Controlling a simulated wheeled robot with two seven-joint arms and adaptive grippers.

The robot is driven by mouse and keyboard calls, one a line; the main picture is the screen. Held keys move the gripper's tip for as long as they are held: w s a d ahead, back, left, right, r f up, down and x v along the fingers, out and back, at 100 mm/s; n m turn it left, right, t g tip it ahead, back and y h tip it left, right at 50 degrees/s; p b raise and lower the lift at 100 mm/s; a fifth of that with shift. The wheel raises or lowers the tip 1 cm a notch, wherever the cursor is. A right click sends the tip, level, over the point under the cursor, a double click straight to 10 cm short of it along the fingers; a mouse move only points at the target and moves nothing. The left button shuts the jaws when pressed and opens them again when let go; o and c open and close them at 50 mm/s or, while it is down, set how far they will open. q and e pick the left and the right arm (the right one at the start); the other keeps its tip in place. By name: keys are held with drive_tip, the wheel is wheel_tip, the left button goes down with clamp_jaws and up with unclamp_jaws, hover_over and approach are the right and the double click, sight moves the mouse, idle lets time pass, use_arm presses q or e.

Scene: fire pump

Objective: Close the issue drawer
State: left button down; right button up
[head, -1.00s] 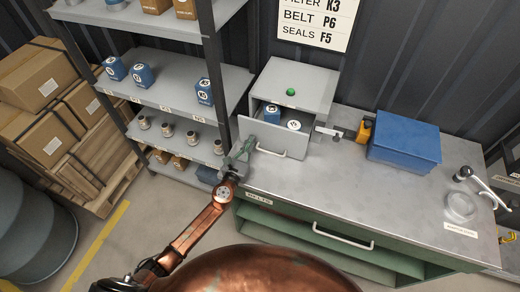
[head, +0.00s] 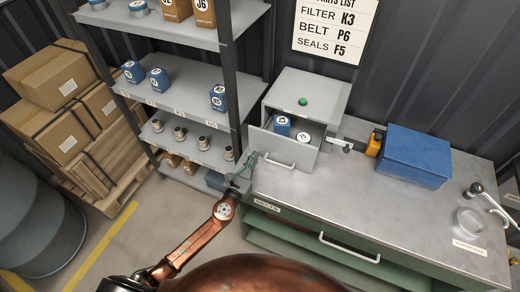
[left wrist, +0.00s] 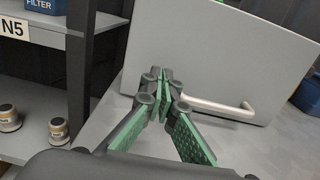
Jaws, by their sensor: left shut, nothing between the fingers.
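The issue drawer (head: 280,148) juts out from the grey cabinet (head: 306,90) on the bench, partly open. A blue box (head: 282,125) and a white-topped item (head: 304,137) lie inside it. Its bar handle (head: 279,163) shows on the front face. My left gripper (head: 252,158) is shut and empty at the drawer's front left corner. In the left wrist view its fingertips (left wrist: 163,78) appear against the grey drawer front (left wrist: 220,55), left of the handle (left wrist: 222,108). I cannot tell whether they touch the face. My right gripper is not in view.
A shelf rack (head: 230,70) with blue boxes and metal parts stands close at the left. A blue case (head: 412,155) and a yellow item (head: 375,143) are right of the cabinet. The bench top (head: 350,195) in front is clear.

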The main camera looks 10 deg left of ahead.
use_arm(q)
drive_tip(key=s, duration=0.6)
drive_tip(key=shift+g+h, duration=0.4)
drive_tip(key=s+d, duration=0.1)
drive_tip(key=s, duration=0.1)
drive_tip(key=s+d+f+b, duration=0.1)
drive_tip(key=s, duration=0.1)
drive_tip(key=s+d+f, duration=0.1)
drive_tip(key=s+d, duration=0.1)
drive_tip(key=shift+s+d+f+b, duration=0.1)
drive_tip(key=shift+s+b, duration=0.3)
drive_tip(key=shift+t, duration=0.4)
drive_tip(key=w, duration=0.3)
drive_tip(key=w+d+r, duration=0.1)
drive_tip(key=w, duration=0.2)
drive_tip(key=w+d+r+p, duration=0.1)
drive_tip(key=w, duration=0.3)
drive_tip(key=shift+w, duration=0.1)
